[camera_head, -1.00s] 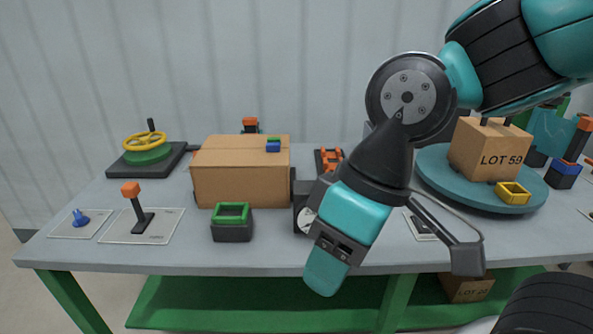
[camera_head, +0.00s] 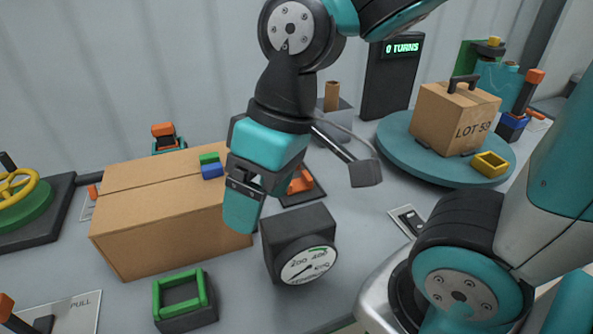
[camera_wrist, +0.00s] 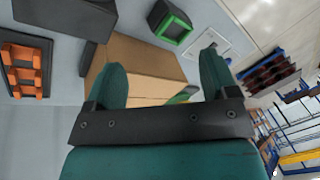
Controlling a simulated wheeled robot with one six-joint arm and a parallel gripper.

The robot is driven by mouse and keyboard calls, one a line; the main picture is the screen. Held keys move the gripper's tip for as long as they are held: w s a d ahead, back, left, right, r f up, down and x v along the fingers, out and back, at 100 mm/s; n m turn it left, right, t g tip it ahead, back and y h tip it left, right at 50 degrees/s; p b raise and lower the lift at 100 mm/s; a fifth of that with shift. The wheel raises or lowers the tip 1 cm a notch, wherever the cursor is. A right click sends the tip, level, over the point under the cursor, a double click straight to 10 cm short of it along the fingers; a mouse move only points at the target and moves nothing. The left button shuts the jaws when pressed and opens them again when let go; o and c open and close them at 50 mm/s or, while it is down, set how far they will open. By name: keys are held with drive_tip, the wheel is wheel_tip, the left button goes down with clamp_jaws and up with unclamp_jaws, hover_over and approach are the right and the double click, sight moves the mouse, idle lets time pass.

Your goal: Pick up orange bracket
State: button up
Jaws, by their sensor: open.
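An orange piece (camera_head: 300,183) that looks like the bracket sits on a dark plate behind the gauge, partly hidden by my gripper. In the wrist view the orange piece (camera_wrist: 24,70) lies on its dark plate at the far left, outside the fingers. My gripper (camera_head: 303,192) is open and empty, its fingers spread above the table between the cardboard box and the gauge. In the wrist view the gap between the fingers (camera_wrist: 162,80) faces the cardboard box. A second orange piece (camera_head: 163,130) tops a stand behind the box.
The cardboard box (camera_head: 150,215) carries small green and blue blocks (camera_head: 211,166). A black gauge (camera_head: 299,243) and a green-rimmed bin (camera_head: 185,300) stand in front. A teal turntable (camera_head: 395,135) with a LOT 59 carton (camera_head: 452,117) is at right.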

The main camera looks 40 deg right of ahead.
drive_tip(key=o, duration=0.3)
drive_tip(key=w+d+f+m+t+h+b, duration=0.1)
drive_tip(key=w+d+m, duration=0.3)
drive_tip(key=w+d, duration=0.4)
drive_tip(key=w+f, duration=0.1)
drive_tip(key=w, duration=0.2)
drive_tip(key=shift+w+d+f+h, duration=0.15)
drive_tip(key=shift+d+f+h, duration=0.1)
drive_tip(key=shift+h, duration=0.15)
drive_tip(key=m+h, duration=0.2)
drive_tip(key=m, duration=0.3)
hover_over(297, 184)
drive_tip(key=s, duration=0.1)
drive_tip(key=f, duration=1.3)
drive_tip(key=shift+a+f+b, duration=0.2)
drive_tip(key=shift+f+b, duration=0.15)
drive_tip(key=shift+f, duration=0.05)
drive_tip(key=shift+w+d+f+p, duration=0.15)
drive_tip(key=shift+w+f, duration=0.1)
drive_tip(key=shift+f, duration=1.3)
drive_tip(key=shift+w+f+p, duration=0.15)
drive_tip(key=shift+w+f, duration=0.05)
drive_tip(key=shift+f, duration=1.3)
